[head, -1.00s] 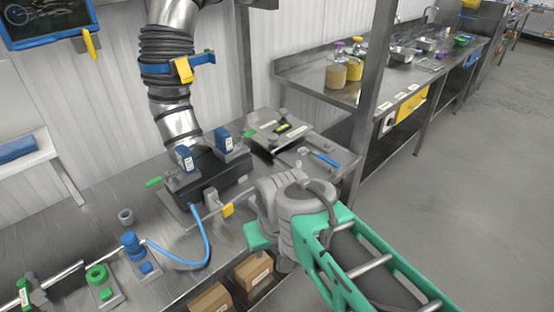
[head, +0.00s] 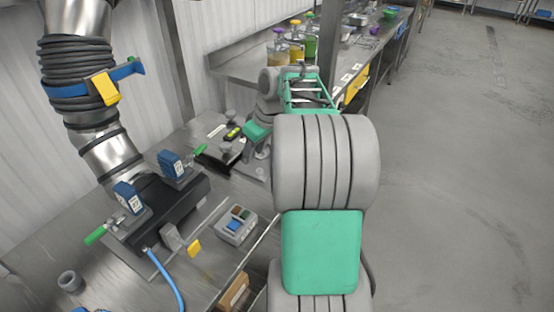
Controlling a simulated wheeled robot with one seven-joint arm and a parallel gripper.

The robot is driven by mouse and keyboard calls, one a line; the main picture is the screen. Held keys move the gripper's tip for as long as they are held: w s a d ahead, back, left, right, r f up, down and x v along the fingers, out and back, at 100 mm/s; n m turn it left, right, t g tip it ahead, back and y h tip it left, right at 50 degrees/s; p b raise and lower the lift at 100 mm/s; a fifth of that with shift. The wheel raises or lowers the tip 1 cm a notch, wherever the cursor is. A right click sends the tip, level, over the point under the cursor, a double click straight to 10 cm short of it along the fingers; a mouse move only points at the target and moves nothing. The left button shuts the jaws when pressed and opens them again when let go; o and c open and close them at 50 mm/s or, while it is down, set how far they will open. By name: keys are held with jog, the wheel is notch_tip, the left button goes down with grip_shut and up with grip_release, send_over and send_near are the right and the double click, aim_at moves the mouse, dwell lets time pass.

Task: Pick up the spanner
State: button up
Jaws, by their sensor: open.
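I cannot make out a spanner in the head view now. The far plate (head: 212,125), where a blue-handled tool lay in the earlier frame, is partly covered by my arm. That tool is hidden, and I cannot tell whether it is the spanner. My grey and green arm reaches from the bottom right toward that plate, and a green wrist-side link hangs over its right part. My gripper's fingers cannot be made out; they are hidden behind my arm or too small to see.
A black block with blue-topped valves (head: 172,163) and a control box with coloured buttons (head: 237,225) stand on the steel bench (head: 205,275). A ribbed duct (head: 80,80) hangs at left. Jars (head: 297,45) stand on the back counter. The floor (head: 450,180) at right is clear.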

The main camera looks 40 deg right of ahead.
jog(key=shift+n, duration=0.5)
jog(key=s+d+f, duration=0.1)
jog(key=d, duration=0.4)
jog(key=s+d+f, duration=0.1)
jog(key=d, duration=0.4)
jog(key=s+d+f, duration=0.1)
jog(key=d+f, duration=0.1)
jog(key=d, duration=0.3)
jog(key=x, duration=0.7)
jog(key=shift+w+a+f+p, duration=0.2)
jog(key=shift+w+p, duration=0.15)
jog(key=shift+w, duration=0.15)
jog(key=shift+r, duration=0.1)
grip_shut()
jog(key=shift+t, duration=0.3)
